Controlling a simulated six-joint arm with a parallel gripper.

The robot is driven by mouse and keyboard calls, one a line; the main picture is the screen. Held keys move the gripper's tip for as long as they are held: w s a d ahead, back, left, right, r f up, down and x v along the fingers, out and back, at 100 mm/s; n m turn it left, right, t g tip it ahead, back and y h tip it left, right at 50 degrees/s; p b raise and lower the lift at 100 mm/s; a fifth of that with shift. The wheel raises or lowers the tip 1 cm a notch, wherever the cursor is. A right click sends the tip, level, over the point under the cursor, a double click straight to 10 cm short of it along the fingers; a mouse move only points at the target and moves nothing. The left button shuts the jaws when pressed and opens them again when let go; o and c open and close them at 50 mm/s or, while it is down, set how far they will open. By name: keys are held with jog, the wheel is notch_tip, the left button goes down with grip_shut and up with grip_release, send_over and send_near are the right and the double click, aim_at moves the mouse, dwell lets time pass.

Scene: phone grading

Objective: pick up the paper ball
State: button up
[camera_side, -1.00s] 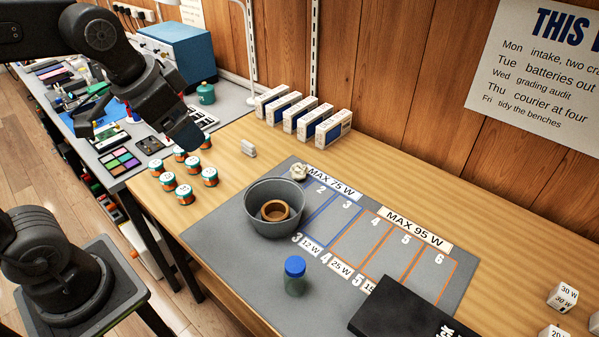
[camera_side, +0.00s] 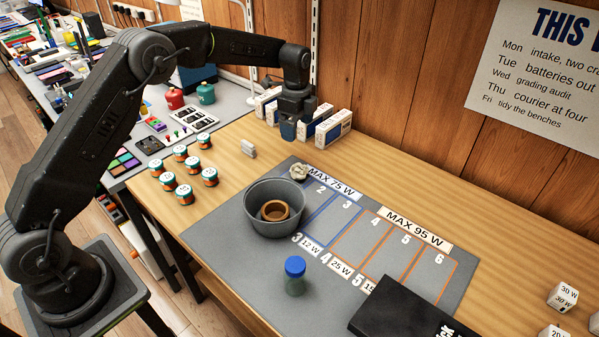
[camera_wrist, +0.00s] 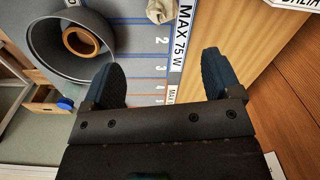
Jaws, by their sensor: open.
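The crumpled off-white paper ball (camera_side: 299,172) lies on the grey mat (camera_side: 225,228), at its back corner beside the MAX 75 W label and just behind the bowl. It also shows at the top edge of the wrist view (camera_wrist: 160,10), partly cut off. My gripper (camera_side: 296,132) is above and behind the ball, pointing down near the white boxes. In the wrist view its two dark blue fingers (camera_wrist: 162,80) are apart with nothing between them. The ball is ahead of the fingers, not between them.
A grey bowl (camera_side: 258,226) holding a brown ring (camera_side: 275,210) stands close to the ball. A blue-capped jar (camera_side: 294,276) and a black case (camera_side: 405,312) are nearer the front. White boxes (camera_side: 326,129) line the wall. Several small tins (camera_side: 183,195) stand left.

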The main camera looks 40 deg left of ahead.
aim_at(299, 165)
jog(key=shift+m, duration=0.4)
jog(key=f, duration=1.6)
jog(key=shift+w, duration=0.35)
jog(key=shift+c, duration=0.3)
jog(key=c, duration=0.9)
